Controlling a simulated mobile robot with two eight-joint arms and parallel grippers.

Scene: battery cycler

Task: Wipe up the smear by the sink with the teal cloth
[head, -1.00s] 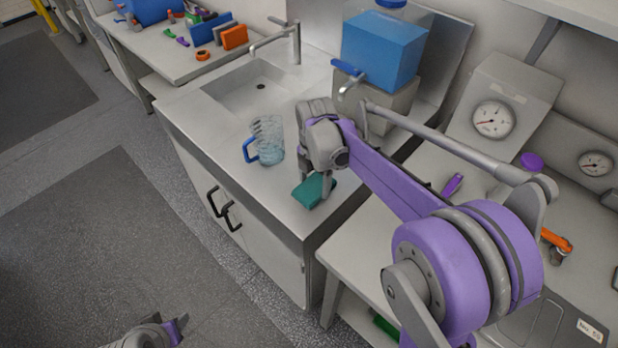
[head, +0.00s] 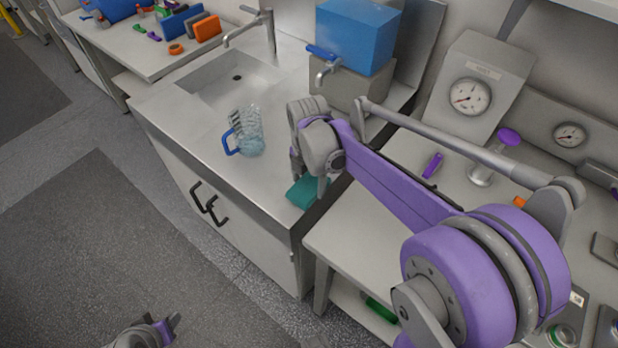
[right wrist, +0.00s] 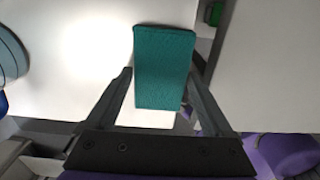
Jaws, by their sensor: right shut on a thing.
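The teal cloth (head: 308,192), a thick block-like pad, is at the front right corner of the sink counter (head: 185,130). My right gripper (head: 311,181) points down at it and is shut on it. In the right wrist view the cloth (right wrist: 164,66) sits between the two fingers (right wrist: 161,76). I cannot tell whether its underside touches the counter. The sink basin (head: 222,88) lies further back to the left. I see no smear on the visible counter; my right arm hides part of it. My left gripper (head: 165,328) is small at the bottom edge, its opening unclear.
A clear jug with a blue handle (head: 247,134) stands on the counter left of my right gripper. A blue tank (head: 357,36) with a tap stands behind. A lower bench (head: 350,222) with gauges is right, across a dark gap. The counter between jug and cloth looks clear.

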